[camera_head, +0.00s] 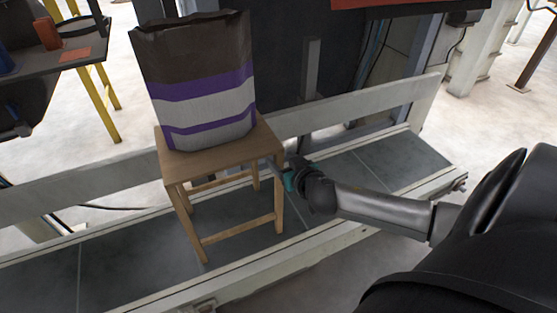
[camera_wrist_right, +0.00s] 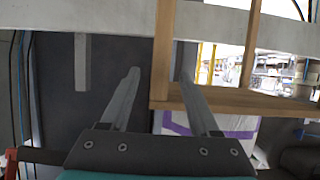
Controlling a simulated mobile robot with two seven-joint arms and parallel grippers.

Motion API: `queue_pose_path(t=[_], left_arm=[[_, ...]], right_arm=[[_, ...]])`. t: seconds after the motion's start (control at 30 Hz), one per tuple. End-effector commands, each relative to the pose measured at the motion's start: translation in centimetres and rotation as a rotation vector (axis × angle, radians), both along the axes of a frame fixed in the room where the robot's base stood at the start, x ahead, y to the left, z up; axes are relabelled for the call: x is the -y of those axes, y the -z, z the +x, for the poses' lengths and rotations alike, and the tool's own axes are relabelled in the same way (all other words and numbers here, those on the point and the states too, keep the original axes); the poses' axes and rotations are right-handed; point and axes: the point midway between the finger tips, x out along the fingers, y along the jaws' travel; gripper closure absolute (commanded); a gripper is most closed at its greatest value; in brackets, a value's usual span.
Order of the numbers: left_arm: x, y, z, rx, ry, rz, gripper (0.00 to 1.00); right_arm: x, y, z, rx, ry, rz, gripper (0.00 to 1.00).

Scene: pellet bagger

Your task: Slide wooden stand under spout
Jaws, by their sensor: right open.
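The wooden stand (camera_head: 203,165) is a light-brown, stool-like frame standing upright on the grey conveyor floor. A brown bag with purple and white bands (camera_head: 200,85) stands on its seat. My right gripper (camera_head: 274,170) is at the stand's right side, just below seat height. In the right wrist view, where the scene is upside down, its open fingers (camera_wrist_right: 160,75) have a leg of the stand (camera_wrist_right: 163,55) in the gap between them. I cannot tell whether they touch it. No spout can be made out. My left gripper is not in view.
A pale rail (camera_head: 75,188) runs behind the stand and another (camera_head: 265,262) in front. A dark machine panel (camera_head: 290,60) rises behind the bag. A dark table (camera_head: 70,55) stands at the upper left. The grey conveyor floor (camera_head: 120,255) is clear left of the stand.

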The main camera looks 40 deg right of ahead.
Motion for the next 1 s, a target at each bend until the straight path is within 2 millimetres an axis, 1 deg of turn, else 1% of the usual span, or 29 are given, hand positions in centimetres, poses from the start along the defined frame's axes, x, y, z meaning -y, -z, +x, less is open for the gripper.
queue_pose_path(t=[0.03, 0.1, 0.23, 0.4, 0.67, 0.77, 1.0], left_arm=[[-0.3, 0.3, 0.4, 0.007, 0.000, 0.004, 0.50], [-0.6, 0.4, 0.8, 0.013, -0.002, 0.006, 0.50], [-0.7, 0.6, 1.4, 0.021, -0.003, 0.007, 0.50], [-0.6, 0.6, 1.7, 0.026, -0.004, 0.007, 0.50], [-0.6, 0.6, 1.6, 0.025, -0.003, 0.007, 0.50], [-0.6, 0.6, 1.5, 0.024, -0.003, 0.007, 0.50], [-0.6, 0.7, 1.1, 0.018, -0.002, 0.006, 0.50]], right_arm=[[0.2, 0.3, 0.6, 0.003, 0.001, -0.002, 0.38], [0.3, 0.5, 1.2, 0.002, 0.000, -0.001, 0.38], [0.5, 0.8, 1.9, 0.001, 0.000, 0.000, 0.38], [0.6, 1.0, 2.4, 0.001, 0.000, 0.000, 0.38], [0.6, 1.0, 2.4, 0.000, 0.000, 0.000, 0.38], [0.6, 1.0, 2.4, 0.000, 0.000, 0.000, 0.46], [0.6, 1.0, 2.4, 0.000, 0.000, 0.000, 0.73]])
